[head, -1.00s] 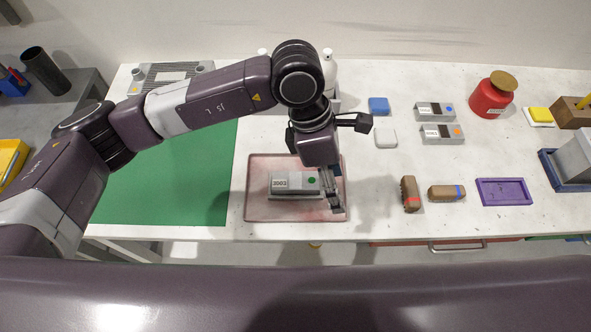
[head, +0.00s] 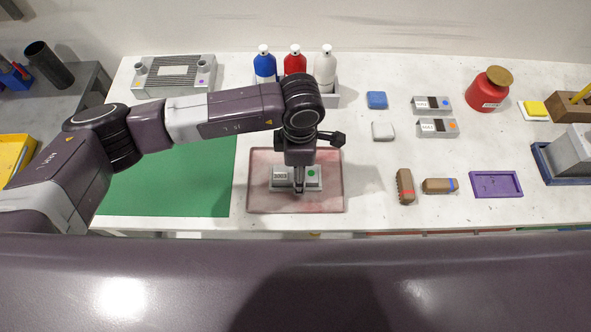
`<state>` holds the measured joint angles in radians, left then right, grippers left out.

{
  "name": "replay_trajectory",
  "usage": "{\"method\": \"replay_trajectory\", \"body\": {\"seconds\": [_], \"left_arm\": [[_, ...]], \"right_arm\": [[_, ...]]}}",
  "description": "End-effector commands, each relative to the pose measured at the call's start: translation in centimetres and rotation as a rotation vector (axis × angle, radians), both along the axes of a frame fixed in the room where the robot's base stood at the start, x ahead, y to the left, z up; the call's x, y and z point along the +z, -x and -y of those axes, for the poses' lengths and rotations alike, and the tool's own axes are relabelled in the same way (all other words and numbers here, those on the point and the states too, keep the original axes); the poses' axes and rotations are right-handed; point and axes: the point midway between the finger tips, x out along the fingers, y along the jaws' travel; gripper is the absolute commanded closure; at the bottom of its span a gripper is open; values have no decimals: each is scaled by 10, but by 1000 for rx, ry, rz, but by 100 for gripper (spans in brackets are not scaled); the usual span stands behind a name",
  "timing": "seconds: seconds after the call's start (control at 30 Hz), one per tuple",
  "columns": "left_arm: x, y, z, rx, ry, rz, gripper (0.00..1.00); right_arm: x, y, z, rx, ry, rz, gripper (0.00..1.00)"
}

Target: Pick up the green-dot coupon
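The green-dot coupon (head: 313,181) is a grey block with a white label and a green dot. It lies in a pinkish tray (head: 258,201) near the table's front edge. My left gripper (head: 299,188) is directly over the coupon's middle, pointing down, with its fingers covering part of the block between label and dot. From this angle the fingers overlap each other, so I cannot tell whether they are apart or touching the coupon. My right gripper is not in view.
Two grey coupons, one with a blue dot (head: 431,105) and one with an orange dot (head: 438,128), lie to the right. Brown brushes (head: 405,186) and a purple tray (head: 496,184) are right of the pink tray. Blue, red and white bottles (head: 325,70) stand behind. A green mat (head: 170,180) is left.

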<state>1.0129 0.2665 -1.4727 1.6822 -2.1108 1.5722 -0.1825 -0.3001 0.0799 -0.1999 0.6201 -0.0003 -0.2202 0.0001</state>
Motion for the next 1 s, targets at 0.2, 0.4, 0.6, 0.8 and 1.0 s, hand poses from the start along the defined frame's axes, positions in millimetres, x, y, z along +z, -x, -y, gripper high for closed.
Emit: {"method": "replay_trajectory", "body": {"seconds": [0.2,0.4,0.6,0.8,1.0], "left_arm": [[-1,0,0,0,0,0,46],[-1,0,0,0,0,0,68],[0,0,0,0,0,0,90],[0,0,0,0,1,0,93],[6,-1,0,0,1,2,93]], "right_arm": [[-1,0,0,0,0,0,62],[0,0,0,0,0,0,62],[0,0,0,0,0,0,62],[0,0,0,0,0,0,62],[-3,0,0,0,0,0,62]]}}
